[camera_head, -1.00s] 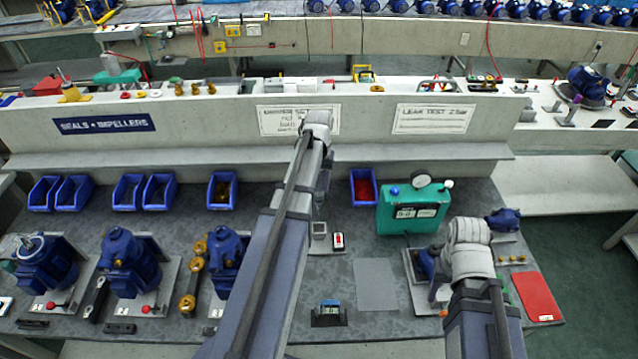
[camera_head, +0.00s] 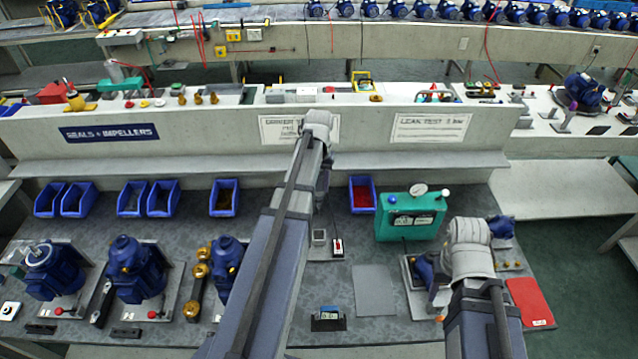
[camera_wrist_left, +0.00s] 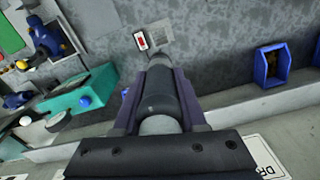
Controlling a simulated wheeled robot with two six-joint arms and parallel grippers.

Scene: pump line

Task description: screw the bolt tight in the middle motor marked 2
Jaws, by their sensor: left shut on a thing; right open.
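Three blue motors stand in a row on plates at the left of the bench: a left one (camera_head: 52,272), a middle one (camera_head: 135,270) and a right one (camera_head: 226,258), the last partly behind my left arm. No number marks are readable and I cannot make out a bolt. My left gripper (camera_wrist_left: 155,92) is shut on a dark grey cylindrical tool (camera_wrist_left: 159,95) with light grey ends. In the head view my left arm hides that gripper and tool. My right gripper is hidden behind my right arm, which reaches over the right side of the bench.
Blue bins (camera_head: 224,197) line the back of the bench. A small red-and-white switch (camera_head: 338,246) and grey mat (camera_head: 374,290) lie mid-bench. A red folder (camera_head: 530,302) is at right.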

